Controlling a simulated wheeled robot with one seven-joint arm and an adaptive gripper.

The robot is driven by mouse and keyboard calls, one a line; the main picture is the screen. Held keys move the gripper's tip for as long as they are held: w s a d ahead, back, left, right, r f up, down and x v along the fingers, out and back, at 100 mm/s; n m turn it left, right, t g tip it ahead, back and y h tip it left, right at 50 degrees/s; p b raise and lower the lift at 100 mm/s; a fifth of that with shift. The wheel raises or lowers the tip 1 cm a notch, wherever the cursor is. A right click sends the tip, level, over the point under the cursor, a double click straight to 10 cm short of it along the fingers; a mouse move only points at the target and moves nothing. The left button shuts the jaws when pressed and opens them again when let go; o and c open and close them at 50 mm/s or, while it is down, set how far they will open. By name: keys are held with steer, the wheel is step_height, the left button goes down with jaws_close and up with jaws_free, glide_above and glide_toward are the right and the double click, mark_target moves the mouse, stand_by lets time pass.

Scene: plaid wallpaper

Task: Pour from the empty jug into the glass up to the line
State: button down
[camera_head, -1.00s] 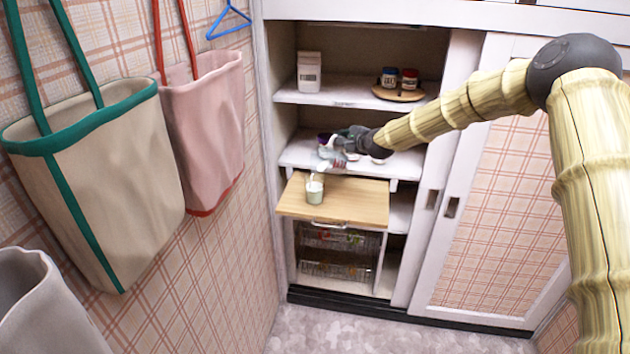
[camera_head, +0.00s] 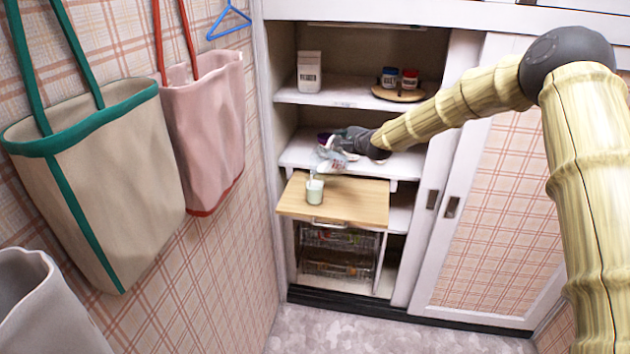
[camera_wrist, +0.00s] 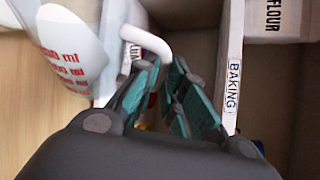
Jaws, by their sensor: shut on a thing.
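The clear jug (camera_wrist: 68,50) has red ml markings and a white handle (camera_wrist: 146,38). My gripper (camera_wrist: 172,70) is shut on the handle. In the head view the jug (camera_head: 329,163) looks tilted, just above and right of the glass; my gripper (camera_head: 343,142) partly hides it. I cannot tell how much liquid is in the jug. The glass (camera_head: 315,191) stands upright on the pull-out wooden board and looks filled with pale, whitish-green liquid. Its line is too small to make out.
The wooden board (camera_head: 355,206) is otherwise clear. A white shelf (camera_head: 405,165) lies behind it. A flour packet (camera_head: 309,72) and a round tray (camera_head: 398,96) with two jars stand on the shelf above. Wire baskets (camera_head: 330,265) sit below. Bags hang at the left.

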steer(key=shift+w+d+m+b, duration=0.35)
steer(key=shift+d+m+b, duration=0.05)
steer(key=shift+d, duration=0.3)
steer(key=shift+w+d+f+g+b, duration=0.15)
steer(key=shift+d+f+g+b, duration=0.1)
steer(key=shift+d+g+b, duration=0.1)
steer(key=shift+w+d+m+y, duration=0.1)
steer(key=shift+d+m+y, duration=0.05)
steer(key=shift+m+y, duration=0.25)
steer(key=shift+w+r+b, duration=0.1)
steer(key=shift+b, duration=0.25)
steer(key=shift+w+d+f+m+g+y+b, duration=0.35)
steer(key=shift+d+f+m+b, duration=0.35)
steer(key=shift+b, duration=0.5)
steer(key=shift+a+f, duration=0.1)
steer(key=shift+a, duration=0.05)
steer(key=w+d+f+m+g+y+b, duration=0.1)
steer(key=w+d+f+m+b, duration=0.1)
steer(key=d+f+b, duration=0.1)
steer(key=w+d+f+m+g+y+b, duration=0.1)
steer(key=w+d+f+m+y+b, duration=0.1)
steer(key=f, duration=0.4)
steer(key=shift+d+f+m+b, duration=0.25)
steer(key=shift+d+m+b, duration=0.25)
steer(key=shift+b, duration=0.35)
